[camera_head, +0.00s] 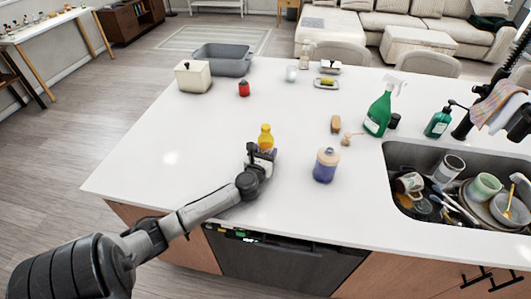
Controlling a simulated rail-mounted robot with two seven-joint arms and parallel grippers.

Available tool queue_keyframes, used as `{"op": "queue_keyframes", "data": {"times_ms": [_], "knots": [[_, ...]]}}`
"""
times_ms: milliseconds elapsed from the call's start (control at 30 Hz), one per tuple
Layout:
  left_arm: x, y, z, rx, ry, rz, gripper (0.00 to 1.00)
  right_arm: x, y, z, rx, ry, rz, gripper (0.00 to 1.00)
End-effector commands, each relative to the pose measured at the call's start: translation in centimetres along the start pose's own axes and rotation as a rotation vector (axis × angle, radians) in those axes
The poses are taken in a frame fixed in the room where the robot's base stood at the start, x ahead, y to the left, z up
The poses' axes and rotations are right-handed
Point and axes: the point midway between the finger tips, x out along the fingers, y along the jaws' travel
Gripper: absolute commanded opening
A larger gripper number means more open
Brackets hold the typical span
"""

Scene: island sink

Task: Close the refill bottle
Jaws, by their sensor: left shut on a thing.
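A small yellow bottle (265,138) with an orange-yellow top stands upright near the middle of the white island counter. My left gripper (262,152) reaches in from the front left and is shut on its lower part, which the gripper hides. To the right stands a squat bottle (325,168) with a blue-purple body and a beige top, apart from the gripper. The picture does not show which of these is the refill bottle. Whether the yellow bottle's top is a separate cap is too small to tell. My right gripper is not in view.
A green spray bottle (379,113), a small brown block (336,124) and a green pump bottle (438,123) stand near the sink (400,153), which holds dishes. A grey tub (222,58), a cream container (193,77) and a red item (244,88) are at the back left. The left counter is clear.

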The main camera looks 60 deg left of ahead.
Motion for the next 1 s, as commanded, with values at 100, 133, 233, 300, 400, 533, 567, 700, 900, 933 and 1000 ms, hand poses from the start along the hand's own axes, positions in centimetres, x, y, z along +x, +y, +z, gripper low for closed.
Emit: {"op": "queue_keyframes", "data": {"times_ms": [100, 133, 233, 300, 400, 533, 567, 700, 900, 933, 1000], "knots": [[0.0, 0.0, 0.1, 0.000, -0.001, 0.000, 0.00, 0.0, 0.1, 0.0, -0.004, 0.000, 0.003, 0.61], [0.0, 0.0, 0.1, 0.000, -0.001, 0.000, 0.00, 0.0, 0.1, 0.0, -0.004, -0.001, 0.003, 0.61], [0.0, 0.0, -0.1, -0.001, -0.001, 0.000, 0.00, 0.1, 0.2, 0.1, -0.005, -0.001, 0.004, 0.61], [0.0, 0.0, -0.2, -0.001, -0.001, 0.000, 0.62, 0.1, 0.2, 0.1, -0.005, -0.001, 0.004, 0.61], [0.0, 0.0, -0.2, 0.000, 0.000, 0.000, 0.71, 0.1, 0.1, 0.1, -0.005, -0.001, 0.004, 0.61], [0.0, 0.0, -0.2, 0.000, 0.000, 0.000, 0.84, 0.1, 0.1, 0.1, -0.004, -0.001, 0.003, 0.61], [0.0, 0.0, -0.2, 0.000, 0.000, 0.000, 0.85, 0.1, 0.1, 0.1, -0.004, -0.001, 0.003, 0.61], [0.0, 0.0, -0.2, 0.000, 0.000, 0.000, 0.85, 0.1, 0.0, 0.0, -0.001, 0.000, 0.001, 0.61], [-0.4, 0.0, 0.0, 0.000, 0.002, 0.000, 0.85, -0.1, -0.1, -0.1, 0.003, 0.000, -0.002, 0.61], [-0.8, -0.1, 0.0, -0.001, 0.002, -0.001, 0.85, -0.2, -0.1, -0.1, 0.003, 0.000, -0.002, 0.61], [-1.8, -0.1, 0.0, -0.001, 0.003, -0.001, 0.85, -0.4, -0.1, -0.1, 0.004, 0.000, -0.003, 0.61]]}}
